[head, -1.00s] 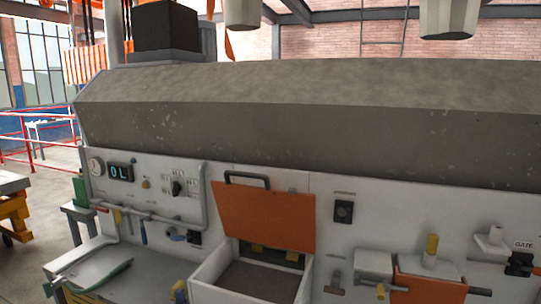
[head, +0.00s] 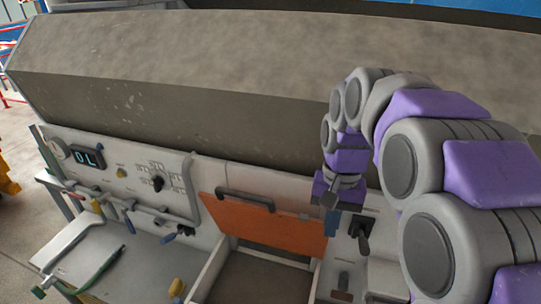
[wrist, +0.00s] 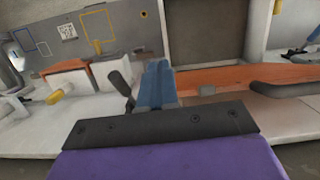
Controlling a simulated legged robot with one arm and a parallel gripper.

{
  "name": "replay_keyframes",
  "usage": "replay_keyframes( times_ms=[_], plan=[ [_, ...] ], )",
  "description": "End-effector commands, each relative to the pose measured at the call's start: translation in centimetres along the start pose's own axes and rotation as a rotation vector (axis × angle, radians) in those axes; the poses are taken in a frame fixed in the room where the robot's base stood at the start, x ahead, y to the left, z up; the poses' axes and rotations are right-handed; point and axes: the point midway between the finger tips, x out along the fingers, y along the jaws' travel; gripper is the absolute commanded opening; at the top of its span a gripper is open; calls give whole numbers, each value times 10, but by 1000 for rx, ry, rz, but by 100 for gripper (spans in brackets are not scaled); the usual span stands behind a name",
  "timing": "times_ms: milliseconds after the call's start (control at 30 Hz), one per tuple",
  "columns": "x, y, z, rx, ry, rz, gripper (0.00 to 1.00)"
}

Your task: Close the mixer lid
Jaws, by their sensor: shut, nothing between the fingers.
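The orange mixer lid (head: 265,228) stands raised at the back of the mixer box, with a dark handle (head: 245,200) along its top edge. In the wrist view the lid (wrist: 235,76) shows almost edge-on, with its handle (wrist: 295,87) at the right. The mixer box (head: 213,270) is open, its brown inside visible. My gripper (head: 330,226) is shut and empty, its blue fingers at the lid's right edge. In the wrist view the gripper (wrist: 155,70) lies left of the lid; I cannot tell whether they touch.
A dark switch (head: 361,235) sits on the panel just right of my gripper. To the left are a display (head: 88,158), a knob (head: 157,183) and a pipe (head: 192,185). A sloped grey hood (head: 150,110) overhangs the panel. A green hose tool (head: 95,272) lies on the left bench.

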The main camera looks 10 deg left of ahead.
Motion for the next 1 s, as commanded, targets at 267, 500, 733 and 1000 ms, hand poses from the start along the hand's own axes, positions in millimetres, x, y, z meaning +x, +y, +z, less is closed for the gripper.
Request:
replay_keyframes(
  times_ms=[267,500,733,1000],
  plan=[
    [-87,-91,-48,10,-3,13,0],
    [-119,-139,-65,24,-7,18,0],
    [-124,-144,-70,28,-8,13,0],
    [-106,-148,-70,28,-8,16,0]
  ],
)
